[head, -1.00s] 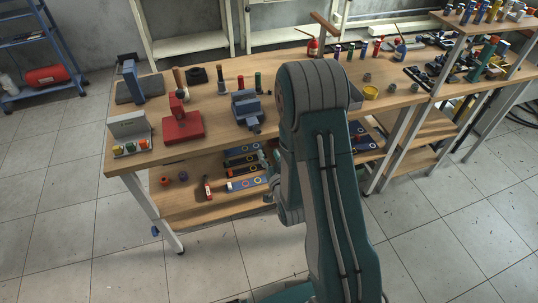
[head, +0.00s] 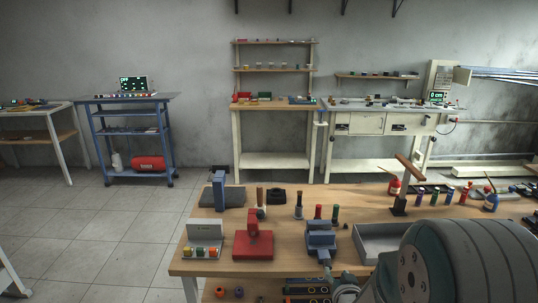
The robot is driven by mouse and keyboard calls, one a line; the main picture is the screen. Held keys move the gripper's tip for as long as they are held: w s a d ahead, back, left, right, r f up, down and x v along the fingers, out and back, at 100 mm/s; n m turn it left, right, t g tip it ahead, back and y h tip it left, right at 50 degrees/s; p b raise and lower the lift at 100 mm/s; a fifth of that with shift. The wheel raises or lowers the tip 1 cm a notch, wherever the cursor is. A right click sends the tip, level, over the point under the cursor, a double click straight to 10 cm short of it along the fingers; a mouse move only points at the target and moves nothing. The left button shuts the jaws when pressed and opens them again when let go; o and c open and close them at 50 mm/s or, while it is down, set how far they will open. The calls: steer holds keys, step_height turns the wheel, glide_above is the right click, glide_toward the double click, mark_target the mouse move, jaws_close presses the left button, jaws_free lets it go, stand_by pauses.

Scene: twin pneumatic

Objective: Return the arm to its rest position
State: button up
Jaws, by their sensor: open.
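My arm fills the lower right corner of the head view, with a large grey rounded joint (head: 455,262) in front of the workbench. My gripper (head: 330,274) shows only in part at the bottom edge, left of that joint and by the front edge of the workbench (head: 215,268). It is small and partly cut off by the frame. It is open, and I see nothing held in it. The rest of the arm is out of frame or hidden behind the joint.
On the workbench stand a red vise-like block (head: 253,243), a blue vise (head: 321,238), a grey tray (head: 384,240) and several coloured-handled tools. A blue cart (head: 128,140) and white benches (head: 275,140) line the back wall.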

steer(key=s+a+r+n+g, duration=0.1)
steer(key=s+r+g, duration=0.3)
steer(key=s, duration=0.9)
steer(key=s+a+r+n+g, duration=0.1)
steer(key=s+r+g, duration=0.3)
steer(key=s+r, duration=0.7)
steer(key=shift+s+a+g, duration=0.3)
steer(key=shift+s+g, duration=0.1)
steer(key=shift+s, duration=0.7)
